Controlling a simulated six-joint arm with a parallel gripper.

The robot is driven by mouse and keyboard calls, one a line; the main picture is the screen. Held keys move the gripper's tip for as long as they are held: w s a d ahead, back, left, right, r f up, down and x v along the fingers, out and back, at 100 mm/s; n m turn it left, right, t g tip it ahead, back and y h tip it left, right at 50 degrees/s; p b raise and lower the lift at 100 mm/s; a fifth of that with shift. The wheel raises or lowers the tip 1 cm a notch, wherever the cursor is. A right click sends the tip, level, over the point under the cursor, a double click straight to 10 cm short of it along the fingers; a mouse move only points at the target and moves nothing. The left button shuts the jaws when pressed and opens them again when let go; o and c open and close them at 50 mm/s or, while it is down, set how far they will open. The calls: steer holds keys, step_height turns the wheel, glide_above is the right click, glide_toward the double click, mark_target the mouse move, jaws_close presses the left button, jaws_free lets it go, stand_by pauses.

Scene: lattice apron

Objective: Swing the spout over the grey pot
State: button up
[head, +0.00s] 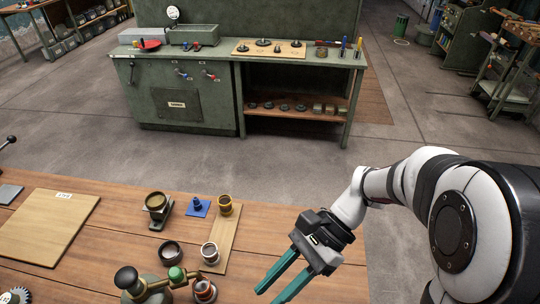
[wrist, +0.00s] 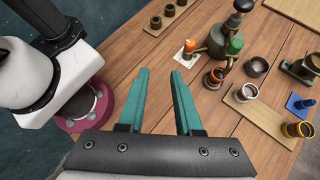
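The spout unit is a round olive tank (head: 128,283) with a dark knob; it also shows in the wrist view (wrist: 222,37). A brass spout with a green cap (wrist: 235,43) reaches toward a red-orange pot (wrist: 215,75). A second, orange-capped part (wrist: 189,45) sticks out to the left over a white card. A light grey pot (head: 210,254) stands on a wooden board, also in the wrist view (wrist: 247,92). My gripper (head: 267,296) is open and empty, right of the pots in the head view; its teal fingers (wrist: 160,73) touch nothing.
A dark pot (head: 170,251) stands beside the grey one. A gold pot (head: 225,205) is at the board's far end, near a blue block (head: 197,207) and a small scale (head: 157,212). Bare table lies around my fingers.

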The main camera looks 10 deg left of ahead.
mark_target(173, 280)
steer(key=a+f+m+y, duration=0.1)
steer(key=f+m, duration=0.1)
steer(key=m, duration=0.1)
steer(key=w+a+f+m+g+y, duration=0.1)
steer(key=f+m+y, duration=0.1)
steer(key=m, duration=0.2)
steer(key=w+a+f+m+y, duration=0.1)
steer(key=a+f+m+y, duration=0.1)
steer(key=m, duration=0.2)
jaws_close()
steer(key=a+f+m+t+y, duration=0.1)
steer(key=a+f+m+y, duration=0.3)
steer(key=a+m, duration=0.5)
steer(key=a+f, duration=0.1)
steer(key=a, duration=0.3)
steer(key=shift+w+a, duration=0.15)
steer(key=shift+w, duration=0.2)
steer(key=shift+w, duration=0.1)
steer(key=shift+w+a+g, duration=0.1)
steer(key=shift+w+g, duration=0.2)
steer(key=shift+g, duration=0.1)
